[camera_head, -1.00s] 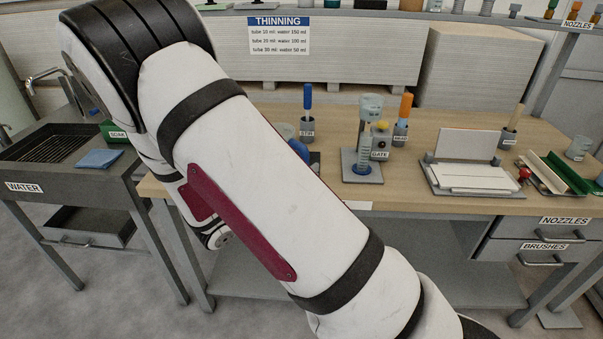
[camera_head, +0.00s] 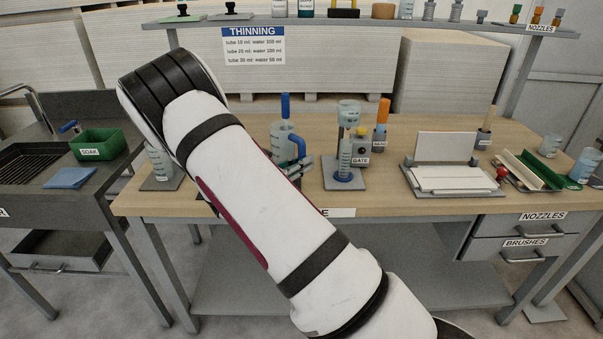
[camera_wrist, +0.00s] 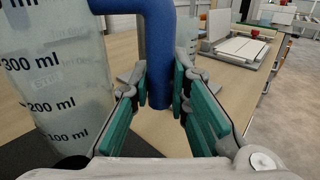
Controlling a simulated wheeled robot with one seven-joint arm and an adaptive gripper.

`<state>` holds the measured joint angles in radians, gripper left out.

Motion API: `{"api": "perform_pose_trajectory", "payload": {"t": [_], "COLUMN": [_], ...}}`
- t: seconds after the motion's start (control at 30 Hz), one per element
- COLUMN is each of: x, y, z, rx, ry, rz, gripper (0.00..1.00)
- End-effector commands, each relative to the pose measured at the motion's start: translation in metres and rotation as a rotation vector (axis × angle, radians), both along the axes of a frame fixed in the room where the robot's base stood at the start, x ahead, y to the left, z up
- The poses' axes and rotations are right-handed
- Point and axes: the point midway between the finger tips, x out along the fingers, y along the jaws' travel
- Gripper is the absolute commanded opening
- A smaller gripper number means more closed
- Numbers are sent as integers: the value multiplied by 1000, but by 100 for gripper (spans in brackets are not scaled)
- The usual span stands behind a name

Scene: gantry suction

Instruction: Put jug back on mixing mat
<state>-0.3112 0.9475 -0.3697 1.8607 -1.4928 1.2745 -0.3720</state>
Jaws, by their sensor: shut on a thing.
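The jug (camera_head: 281,139) is clear with a blue handle. In the head view it stands upright behind my arm, which hides its lower part. In the wrist view the jug (camera_wrist: 55,75) fills the left side, with its ml marks readable. My gripper (camera_wrist: 165,105) is shut on the blue handle (camera_wrist: 157,45), which hangs between its teal pads; in the head view the gripper (camera_head: 303,166) shows partly beside the jug. A dark mat (camera_wrist: 132,147) shows below the jug in the wrist view. I cannot tell whether the jug touches it.
A gate stand (camera_head: 345,182) with a cylinder is right of the jug, near brush holders. A beaker (camera_head: 158,165) on a grey plate is left of my arm. A tile rack (camera_head: 455,185) and green tray (camera_head: 545,175) stand at right. The bench front between them is clear.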

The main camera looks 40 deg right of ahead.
Motion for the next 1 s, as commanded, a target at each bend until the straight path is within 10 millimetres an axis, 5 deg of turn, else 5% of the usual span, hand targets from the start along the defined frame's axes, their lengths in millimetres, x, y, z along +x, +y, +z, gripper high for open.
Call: {"api": "perform_pose_trajectory", "payload": {"t": [0.4, 0.8, 0.83, 0.9, 1.0], "x": [4, 4, 4, 4, 4], "y": [-4, -4, -4, -4, -4], "z": [-34, -39, -39, -39, -39], "rx": [0, -1, 0, 0, 0], "ry": [2, 1, 1, 1, 1], "rz": [1, 1, 1, 1, 1], "gripper": [0, 0, 21, 36, 36]}}
